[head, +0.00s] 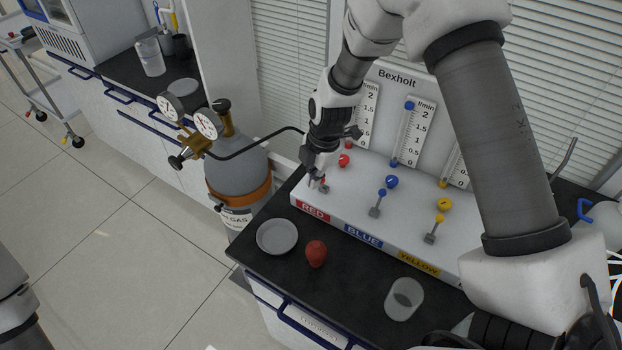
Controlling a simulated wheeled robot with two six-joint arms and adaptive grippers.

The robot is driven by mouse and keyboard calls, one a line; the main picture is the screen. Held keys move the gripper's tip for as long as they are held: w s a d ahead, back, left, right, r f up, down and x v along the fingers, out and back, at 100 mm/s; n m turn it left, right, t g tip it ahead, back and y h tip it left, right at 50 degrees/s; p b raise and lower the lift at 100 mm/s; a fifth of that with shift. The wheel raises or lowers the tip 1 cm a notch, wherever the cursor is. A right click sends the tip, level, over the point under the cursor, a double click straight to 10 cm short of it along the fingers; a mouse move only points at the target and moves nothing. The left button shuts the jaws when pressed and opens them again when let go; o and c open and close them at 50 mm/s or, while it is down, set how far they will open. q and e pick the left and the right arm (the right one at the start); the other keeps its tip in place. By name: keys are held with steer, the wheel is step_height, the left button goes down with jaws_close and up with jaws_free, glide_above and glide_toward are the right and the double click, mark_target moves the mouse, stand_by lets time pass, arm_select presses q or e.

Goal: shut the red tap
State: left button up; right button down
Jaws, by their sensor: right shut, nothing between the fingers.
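The red tap (324,188) is a small grey lever with a red part, at the left end of the white sloped gas panel (410,222), just above the RED label (312,210). My right gripper (316,182) is over it from above, shut and empty, its fingertips at or very close to the lever. The gripper partly hides the tap, so contact and the lever's exact angle cannot be told. A red knob (344,160) sits behind it. The left flow tube is partly hidden by my right arm. My left gripper is out of view.
The blue tap (376,210) and yellow tap (432,237) stand to the right on the panel.

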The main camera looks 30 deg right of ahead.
mark_target(322, 189)
steer(key=shift+w+d+y, duration=0.2)
steer(key=shift+d+y, duration=0.1)
steer(key=shift+y, duration=0.2)
steer(key=d+g+y+b, duration=0.1)
steer(key=b, duration=0.1)
steer(key=w+d+g+y+b, duration=0.1)
steer(key=y+b, duration=0.1)
steer(key=shift+w+b, duration=0.1)
steer(key=shift+b, duration=0.3)
steer(key=shift+w+d+r+g+y+b, duration=0.1)
steer(key=shift+w+d+g+y+b, duration=0.1)
steer(key=shift+d+g+y+b, duration=0.15)
steer(key=shift+r+p, duration=0.25)
steer(key=shift+p, duration=0.05)
steer(key=shift+s+a+r, duration=0.15)
steer(key=shift+a+r, duration=0.05)
steer(key=shift+r, duration=0.1)
steer(key=shift+r+p, duration=0.35)
steer(key=shift+r, duration=0.25)
